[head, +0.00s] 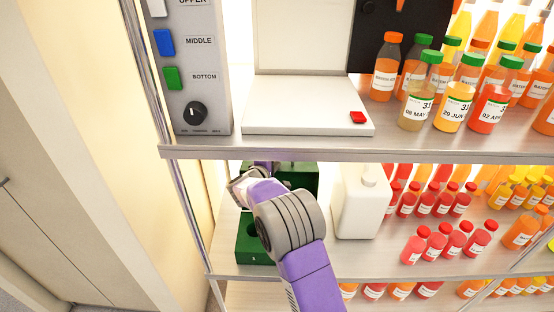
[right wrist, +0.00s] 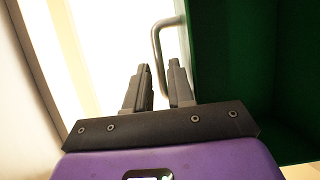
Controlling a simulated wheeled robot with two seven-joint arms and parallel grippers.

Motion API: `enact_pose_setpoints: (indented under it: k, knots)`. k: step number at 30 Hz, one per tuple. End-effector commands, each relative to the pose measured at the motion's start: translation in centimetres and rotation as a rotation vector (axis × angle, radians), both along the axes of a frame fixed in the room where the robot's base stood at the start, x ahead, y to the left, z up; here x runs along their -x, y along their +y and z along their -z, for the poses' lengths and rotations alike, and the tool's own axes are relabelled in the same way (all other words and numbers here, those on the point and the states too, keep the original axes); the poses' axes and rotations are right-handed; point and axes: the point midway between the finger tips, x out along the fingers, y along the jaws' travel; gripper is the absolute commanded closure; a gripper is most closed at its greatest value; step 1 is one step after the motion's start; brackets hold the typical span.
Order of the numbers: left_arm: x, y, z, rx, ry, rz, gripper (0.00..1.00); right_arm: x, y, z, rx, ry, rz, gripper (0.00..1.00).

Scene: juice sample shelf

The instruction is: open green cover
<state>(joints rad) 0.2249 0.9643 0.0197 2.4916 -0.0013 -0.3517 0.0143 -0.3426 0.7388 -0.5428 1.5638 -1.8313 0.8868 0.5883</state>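A dark green box with its cover (head: 302,180) stands on the middle shelf at the left, partly hidden behind my purple right arm. In the right wrist view a green panel (right wrist: 222,50) fills the right side, with a dark green interior beside it. A grey metal bar handle (right wrist: 156,50) sticks out from the panel's left edge. My right gripper (right wrist: 158,82) is open, its two fingers apart. The handle's lower part shows between the fingertips in the picture; I cannot tell whether they touch. In the head view the fingertips are hidden. My left gripper is not in view.
A white jug (head: 358,207) stands close right of my arm. The upper shelf edge (head: 350,153) passes above. Several juice bottles (head: 450,245) fill the right side.

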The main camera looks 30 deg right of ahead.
Motion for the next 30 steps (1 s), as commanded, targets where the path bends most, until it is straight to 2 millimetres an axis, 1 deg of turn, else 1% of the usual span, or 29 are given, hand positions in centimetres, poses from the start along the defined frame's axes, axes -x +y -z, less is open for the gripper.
enact_pose_setpoints:
  k: [1,3,6,15,16,20,30]
  knots:
    - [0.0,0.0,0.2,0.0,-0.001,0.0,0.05,-0.4,-0.7,0.3,0.0,0.0,0.002,0.77]
    - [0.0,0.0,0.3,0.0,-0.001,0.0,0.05,-0.8,-1.3,0.5,0.0,0.0,0.002,0.77]
    - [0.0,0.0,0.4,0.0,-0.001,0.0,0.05,-1.2,-1.8,0.6,0.0,0.0,0.0,0.77]
    - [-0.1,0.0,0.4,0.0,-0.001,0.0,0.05,-1.4,-2.0,0.6,0.0,0.0,-0.001,0.77]
    - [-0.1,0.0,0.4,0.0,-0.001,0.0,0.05,-1.4,-2.0,0.6,-0.001,0.0,-0.001,0.8]
    - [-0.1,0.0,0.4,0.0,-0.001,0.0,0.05,-1.4,-2.0,0.6,-0.001,0.001,0.0,1.0]
    - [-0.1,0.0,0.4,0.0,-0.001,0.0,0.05,-1.4,-2.0,0.6,0.002,0.002,-0.001,1.0]
